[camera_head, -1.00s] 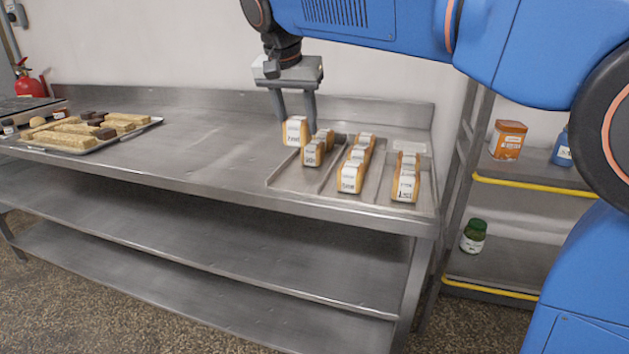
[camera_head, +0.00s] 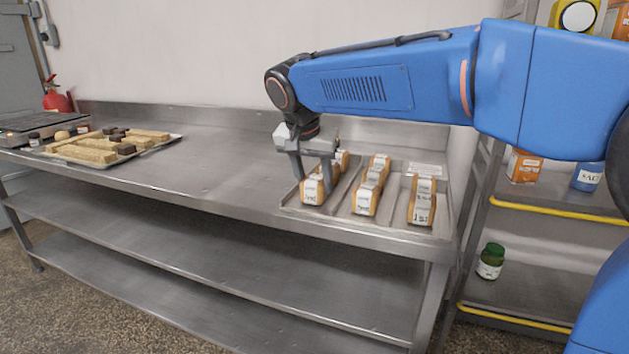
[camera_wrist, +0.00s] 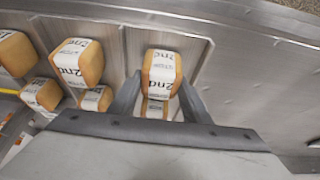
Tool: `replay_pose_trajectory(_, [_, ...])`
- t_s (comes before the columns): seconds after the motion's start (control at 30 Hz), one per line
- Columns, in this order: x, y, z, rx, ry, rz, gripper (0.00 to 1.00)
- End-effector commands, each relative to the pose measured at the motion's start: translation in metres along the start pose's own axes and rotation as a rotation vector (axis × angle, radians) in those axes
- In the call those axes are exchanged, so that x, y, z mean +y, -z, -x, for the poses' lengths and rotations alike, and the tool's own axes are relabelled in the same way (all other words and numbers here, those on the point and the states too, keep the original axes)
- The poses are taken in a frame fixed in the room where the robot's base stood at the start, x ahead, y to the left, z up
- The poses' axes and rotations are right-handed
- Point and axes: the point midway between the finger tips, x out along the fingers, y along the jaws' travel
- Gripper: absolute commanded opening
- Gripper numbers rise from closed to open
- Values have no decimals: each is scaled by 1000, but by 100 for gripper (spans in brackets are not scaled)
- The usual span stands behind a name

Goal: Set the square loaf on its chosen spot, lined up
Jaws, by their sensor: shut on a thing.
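My gripper (camera_head: 312,178) is shut on a square loaf (camera_head: 313,192) with a white label band. It holds the loaf upright at the front of the left lane of the divided metal tray (camera_head: 293,205). The held loaf also shows in the wrist view (camera_wrist: 162,72), between the fingers, its label reading "2nd" upside down. Its edges look roughly in line with the lane walls. I cannot tell whether its base touches the tray. Another loaf (camera_head: 342,158) stands behind it in the same lane, partly hidden by my gripper.
Labelled loaves stand in the middle lane (camera_head: 366,195) and right lane (camera_head: 422,205), the right one marked "1st". A baking tray (camera_head: 165,141) of pastries lies far left on the steel bench (camera_head: 220,175). A shelf (camera_head: 540,205) with tins and jars stands at right.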

Motion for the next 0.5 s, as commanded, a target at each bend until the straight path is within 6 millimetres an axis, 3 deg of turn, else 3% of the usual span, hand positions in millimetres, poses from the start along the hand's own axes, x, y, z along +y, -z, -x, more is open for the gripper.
replay_pose_trajectory(0.17, [0,-1,-2,-1,-1,0,20])
replay_pose_trajectory(0.2, [0,-1,-2,-1,-1,0,48])
replay_pose_trajectory(0.27, [0,-1,-2,-1,-1,0,62])
replay_pose_trajectory(0.5, [0,-1,-2,-1,-1,0,62])
